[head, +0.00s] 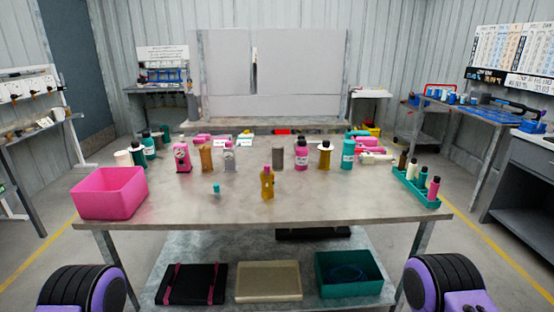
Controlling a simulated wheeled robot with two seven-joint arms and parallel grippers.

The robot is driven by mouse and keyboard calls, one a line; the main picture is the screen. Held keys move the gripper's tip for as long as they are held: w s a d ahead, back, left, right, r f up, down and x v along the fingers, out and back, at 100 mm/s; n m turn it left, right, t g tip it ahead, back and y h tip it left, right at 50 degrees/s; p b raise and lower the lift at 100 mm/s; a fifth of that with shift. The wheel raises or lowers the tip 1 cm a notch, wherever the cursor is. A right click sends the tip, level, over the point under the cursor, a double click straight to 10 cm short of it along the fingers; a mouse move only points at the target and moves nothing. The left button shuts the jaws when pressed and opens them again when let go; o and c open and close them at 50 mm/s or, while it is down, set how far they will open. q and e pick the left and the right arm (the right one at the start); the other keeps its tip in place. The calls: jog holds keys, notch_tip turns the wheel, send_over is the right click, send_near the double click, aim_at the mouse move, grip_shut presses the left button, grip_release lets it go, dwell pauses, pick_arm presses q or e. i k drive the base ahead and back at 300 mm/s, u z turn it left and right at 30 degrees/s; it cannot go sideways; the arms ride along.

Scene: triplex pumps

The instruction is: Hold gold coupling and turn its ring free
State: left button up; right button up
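A gold piece (267,186) stands upright near the front middle of the table, with a small pink part at its top. It looks like the gold coupling; its ring is too small to make out. Nothing touches the front gold piece. Only purple and black parts of my arms show at the bottom corners; neither gripper is in view.
A pink bin (109,193) stands at the table's left end and a green rack (417,190) with several bottles at the right. A small teal piece (216,190) is left of the gold piece. Several upright pieces line the back. The front of the tabletop (330,205) is clear.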

aim_at(263, 178)
jog(key=k, duration=1.05)
jog(key=u, duration=0.8)
jog(key=i, duration=1.8)
jog(key=z, duration=0.4)
